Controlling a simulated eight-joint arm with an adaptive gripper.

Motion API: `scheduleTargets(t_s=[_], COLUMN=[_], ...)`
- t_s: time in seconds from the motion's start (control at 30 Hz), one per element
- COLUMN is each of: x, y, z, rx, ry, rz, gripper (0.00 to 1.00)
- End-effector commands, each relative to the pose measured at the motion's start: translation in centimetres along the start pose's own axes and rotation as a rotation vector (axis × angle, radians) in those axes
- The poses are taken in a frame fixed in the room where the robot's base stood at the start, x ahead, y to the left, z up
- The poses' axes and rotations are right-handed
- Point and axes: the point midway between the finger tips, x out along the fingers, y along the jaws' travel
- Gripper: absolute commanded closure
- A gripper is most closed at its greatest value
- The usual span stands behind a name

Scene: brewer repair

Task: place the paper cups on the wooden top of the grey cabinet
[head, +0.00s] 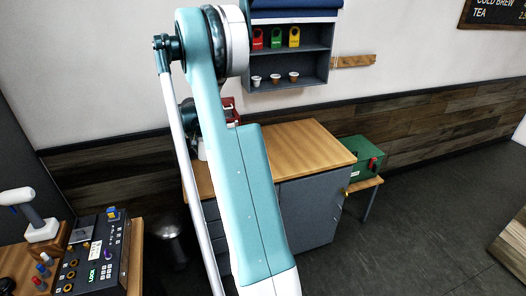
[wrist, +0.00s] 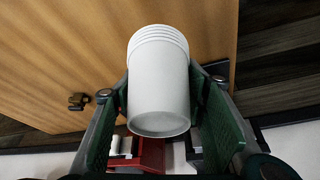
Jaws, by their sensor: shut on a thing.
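The paper cups (wrist: 158,85) are a white nested stack in the wrist view, with several stacked rims at the upper end and a round flat end at the lower end. My gripper (wrist: 160,98) is shut on the stack, with a green-padded finger on each side. The wooden top (wrist: 50,60) is behind the stack in the wrist view; I cannot tell whether they touch. In the head view the wooden top (head: 300,147) of the grey cabinet (head: 308,212) shows right of my arm.
A red object (wrist: 151,154) is below the cups in the wrist view, and a small dark item (wrist: 78,101) is on the left. A wall shelf (head: 318,68) hangs above the cabinet. A green box (head: 355,157) stands to its right.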

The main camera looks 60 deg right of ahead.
Motion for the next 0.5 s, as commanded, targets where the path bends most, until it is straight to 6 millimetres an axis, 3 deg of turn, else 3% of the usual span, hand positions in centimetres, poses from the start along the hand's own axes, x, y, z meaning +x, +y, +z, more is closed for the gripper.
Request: scheduleTargets(t_s=[0.27,0.5], x=[0.6,3.5], y=[0.0,0.0], z=[0.2,1.4], rx=[0.0,0.0], ry=[0.0,0.0], rz=[0.0,0.0], gripper=[0.68,0.68])
